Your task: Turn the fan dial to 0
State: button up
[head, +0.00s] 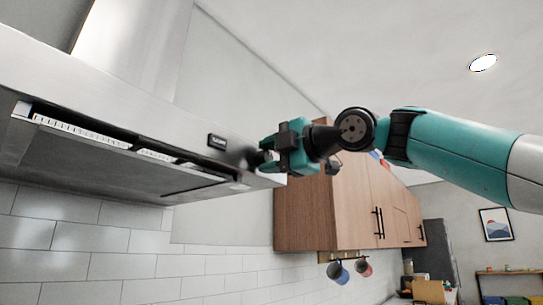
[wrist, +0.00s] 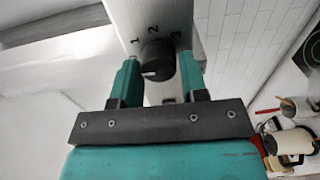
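The fan dial (wrist: 157,60) is a round black knob on the metal front of the range hood (head: 150,115). The numbers 1, 2 and 3 show around it in the wrist view, and a light mark shows on its near edge; I see no 0 there. My gripper (wrist: 160,75) is teal with a dark crossbar. Its two fingers stand apart, one on each side of the dial. I cannot tell whether they touch it. In the head view my gripper (head: 268,152) is at the right end of the hood front and mostly hides the dial.
A small dark display (head: 217,141) sits on the hood front left of my gripper. Wooden wall cabinets (head: 345,205) stand behind and below my arm. Mugs (head: 338,272) hang under them. Kettle-like white vessels (wrist: 290,142) show at the lower right of the wrist view.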

jog(key=shift+o, duration=1.3)
jog(key=b+v, duration=0.4)
jog(key=v, duration=1.3)
jog(key=shift+s, duration=0.2)
jog(key=shift+d, duration=0.15)
notch_tip(320, 180, down, 25)
jog(key=w+a+m+g+h, duration=0.2)
jog(key=m+g+h, duration=0.25)
jog(key=m, duration=0.85)
jog(key=s+d+f+m+g+h, duration=0.1)
jog(key=s+f+m+g+h, duration=0.1)
jog(key=s+f, duration=0.7)
jog(key=s+d+f+m+g+h, duration=0.2)
jog(key=s+f+m, duration=0.4)
jog(key=f, duration=1.2)
jog(key=s+g+h, duration=0.1)
jog(key=s+g, duration=0.1)
jog(key=s, duration=0.2)
jog(key=shift+d+m, duration=0.3)
